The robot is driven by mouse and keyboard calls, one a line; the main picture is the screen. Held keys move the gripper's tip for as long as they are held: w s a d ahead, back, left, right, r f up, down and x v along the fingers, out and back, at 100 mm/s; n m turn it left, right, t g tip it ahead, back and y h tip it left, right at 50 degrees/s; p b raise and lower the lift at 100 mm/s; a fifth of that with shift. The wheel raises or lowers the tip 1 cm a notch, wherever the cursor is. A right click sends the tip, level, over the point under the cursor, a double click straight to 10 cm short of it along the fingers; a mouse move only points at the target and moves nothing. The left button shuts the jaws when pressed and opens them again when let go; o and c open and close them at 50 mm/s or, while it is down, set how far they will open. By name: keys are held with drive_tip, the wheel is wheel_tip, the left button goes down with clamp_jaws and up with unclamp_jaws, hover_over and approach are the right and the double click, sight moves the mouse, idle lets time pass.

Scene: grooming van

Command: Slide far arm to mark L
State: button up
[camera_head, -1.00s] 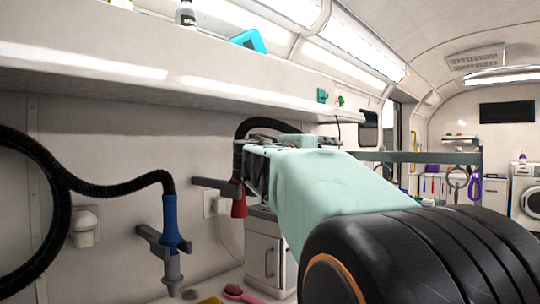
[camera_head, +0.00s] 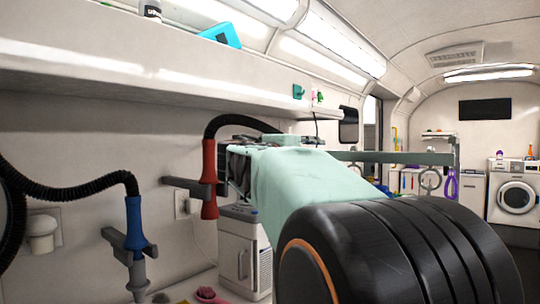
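A grey-green horizontal bar (camera_head: 395,157) with an upright post at its right end crosses the middle right of the head view, beyond my arm. It may be the far arm; I cannot tell. Loops hang below it, one grey and one purple (camera_head: 451,185). I cannot make out a mark L. My mint arm link and black joint fill the lower right and hide part of the bar's left side. Dark parts at the link's far end seem to be my gripper (camera_head: 236,160); its fingers are too hidden to read. It appears well apart from the bar.
On the left wall, a blue nozzle (camera_head: 136,230) and a red nozzle (camera_head: 209,180) hang in holders on black hoses. A long shelf (camera_head: 150,85) juts out above. A white cabinet (camera_head: 240,250) stands below. A washing machine (camera_head: 513,190) is at the back right.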

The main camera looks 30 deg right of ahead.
drive_tip(key=shift+c, duration=0.6)
clamp_jaws()
drive_tip(key=shift+r, duration=0.15)
wheel_tip(320, 180, up, 25)
drive_tip(key=p, duration=1.8)
drive_tip(key=shift+f, duration=0.2)
drive_tip(key=shift+s, duration=0.1)
drive_tip(key=shift+c, duration=0.4)
unclamp_jaws()
drive_tip(key=shift+o, duration=1)
drive_tip(key=shift+f, duration=0.15)
